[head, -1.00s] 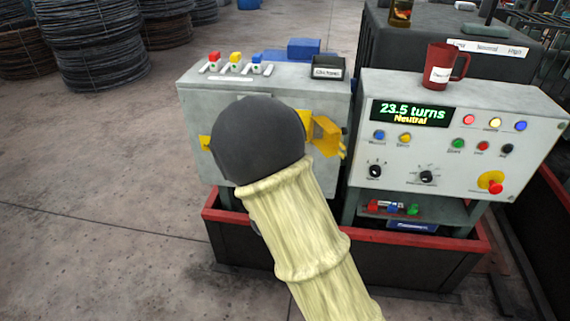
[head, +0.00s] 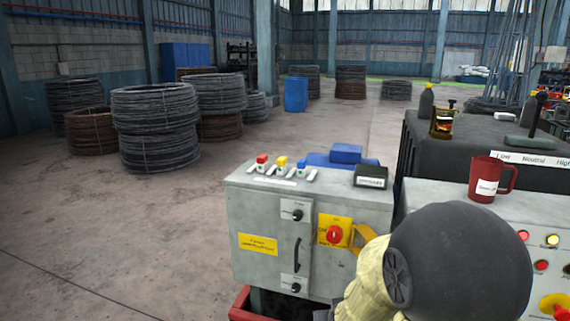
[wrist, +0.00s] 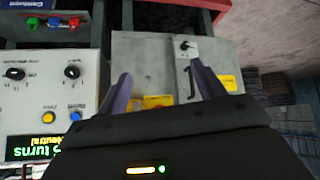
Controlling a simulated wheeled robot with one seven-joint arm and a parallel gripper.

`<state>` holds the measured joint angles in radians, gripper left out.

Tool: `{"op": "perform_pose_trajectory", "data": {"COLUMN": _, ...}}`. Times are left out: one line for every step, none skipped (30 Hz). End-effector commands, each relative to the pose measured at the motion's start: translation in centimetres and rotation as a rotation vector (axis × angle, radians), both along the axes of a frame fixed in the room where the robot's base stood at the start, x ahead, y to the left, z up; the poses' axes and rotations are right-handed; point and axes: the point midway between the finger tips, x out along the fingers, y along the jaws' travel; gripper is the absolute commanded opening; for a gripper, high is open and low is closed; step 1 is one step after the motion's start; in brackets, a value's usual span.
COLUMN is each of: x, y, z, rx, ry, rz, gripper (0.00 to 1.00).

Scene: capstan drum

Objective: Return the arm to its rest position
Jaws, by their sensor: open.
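My gripper (wrist: 161,68) is open in the wrist view, its two grey-purple fingers spread with nothing between them. Beyond the fingers is the grey switch cabinet (wrist: 145,65), seen upside down; I cannot tell the exact gap. In the head view my arm, with a dark round joint and pale sleeve, fills the bottom right. It hides my gripper there and covers part of the control console.
The cabinet (head: 270,215) has a red-and-yellow switch (head: 335,232) and small levers on top. A red mug (head: 488,178) stands on the console (head: 440,196). Wire coils (head: 155,125) stand back left. The floor (head: 110,220) at left is clear.

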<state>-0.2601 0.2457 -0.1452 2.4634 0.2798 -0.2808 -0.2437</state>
Motion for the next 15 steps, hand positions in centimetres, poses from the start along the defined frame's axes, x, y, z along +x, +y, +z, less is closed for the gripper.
{"op": "perform_pose_trajectory", "data": {"x": -1.5, "y": -0.4, "z": 0.1, "rx": 0.025, "ry": 0.053, "rz": -0.005, "gripper": 0.69}}
{"op": "perform_pose_trajectory", "data": {"x": -2.4, "y": -0.6, "z": 0.1, "rx": 0.037, "ry": 0.089, "rz": -0.007, "gripper": 0.69}}
{"op": "perform_pose_trajectory", "data": {"x": -3.7, "y": -0.8, "z": 0.0, "rx": 0.05, "ry": 0.133, "rz": -0.009, "gripper": 0.69}}
{"op": "perform_pose_trajectory", "data": {"x": -4.6, "y": -0.9, "z": 0.0, "rx": 0.057, "ry": 0.167, "rz": -0.01, "gripper": 0.69}}
{"op": "perform_pose_trajectory", "data": {"x": -5.4, "y": -1.1, "z": 0.0, "rx": 0.064, "ry": 0.197, "rz": -0.015, "gripper": 0.69}}
{"op": "perform_pose_trajectory", "data": {"x": -6.5, "y": -1.3, "z": 0.0, "rx": 0.069, "ry": 0.234, "rz": -0.017, "gripper": 0.69}}
{"op": "perform_pose_trajectory", "data": {"x": -7.3, "y": -1.5, "z": 0.0, "rx": 0.073, "ry": 0.26, "rz": -0.021, "gripper": 0.69}}
{"op": "perform_pose_trajectory", "data": {"x": -8.0, "y": -1.7, "z": 0.0, "rx": 0.074, "ry": 0.285, "rz": -0.023, "gripper": 0.69}}
{"op": "perform_pose_trajectory", "data": {"x": -8.9, "y": -1.9, "z": 0.0, "rx": 0.075, "ry": 0.316, "rz": -0.03, "gripper": 0.69}}
{"op": "perform_pose_trajectory", "data": {"x": -9.6, "y": -2.1, "z": 0.1, "rx": 0.076, "ry": 0.339, "rz": -0.033, "gripper": 0.69}}
{"op": "perform_pose_trajectory", "data": {"x": -10.3, "y": -2.3, "z": 0.1, "rx": 0.076, "ry": 0.361, "rz": -0.038, "gripper": 0.69}}
{"op": "perform_pose_trajectory", "data": {"x": -11.2, "y": -2.6, "z": 0.2, "rx": 0.074, "ry": 0.389, "rz": -0.044, "gripper": 0.69}}
{"op": "perform_pose_trajectory", "data": {"x": -11.8, "y": -2.7, "z": 0.2, "rx": 0.073, "ry": 0.409, "rz": -0.05, "gripper": 0.69}}
{"op": "perform_pose_trajectory", "data": {"x": -12.5, "y": -3.0, "z": 0.3, "rx": 0.071, "ry": 0.43, "rz": -0.055, "gripper": 0.69}}
{"op": "perform_pose_trajectory", "data": {"x": -13.3, "y": -3.2, "z": 0.3, "rx": 0.067, "ry": 0.456, "rz": -0.063, "gripper": 0.69}}
